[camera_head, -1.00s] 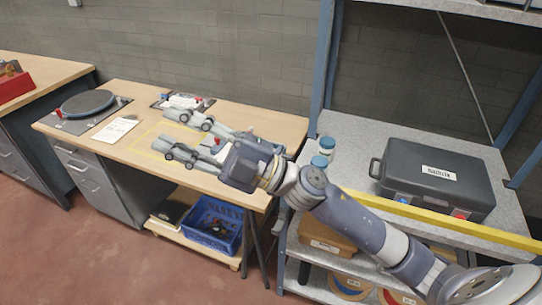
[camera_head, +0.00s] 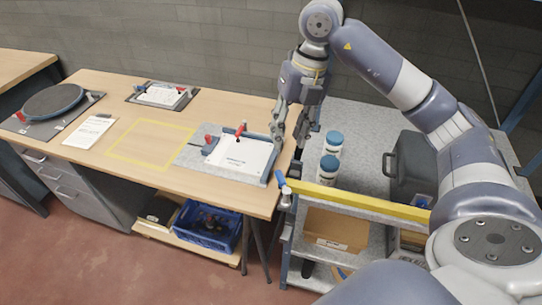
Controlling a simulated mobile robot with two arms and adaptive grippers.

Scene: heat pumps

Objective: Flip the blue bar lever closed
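The blue lever (camera_head: 281,179) is a short blue grip at the left end of a yellow bar (camera_head: 360,201). It tilts up and to the left from the rack's front left post. The bar lies across the front of the rack. My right gripper (camera_head: 290,134) points down above and behind the lever, near the right end of the workbench. Its fingers are apart with nothing seen between them, and it does not touch the lever. My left gripper is not in view.
A fixture with a white plate (camera_head: 241,158) and red-handled clamps stands on the workbench (camera_head: 185,178), left of my gripper. Two white jars with blue lids (camera_head: 329,165) stand on the rack behind the bar. A dark case (camera_head: 409,170) is partly hidden by my arm.

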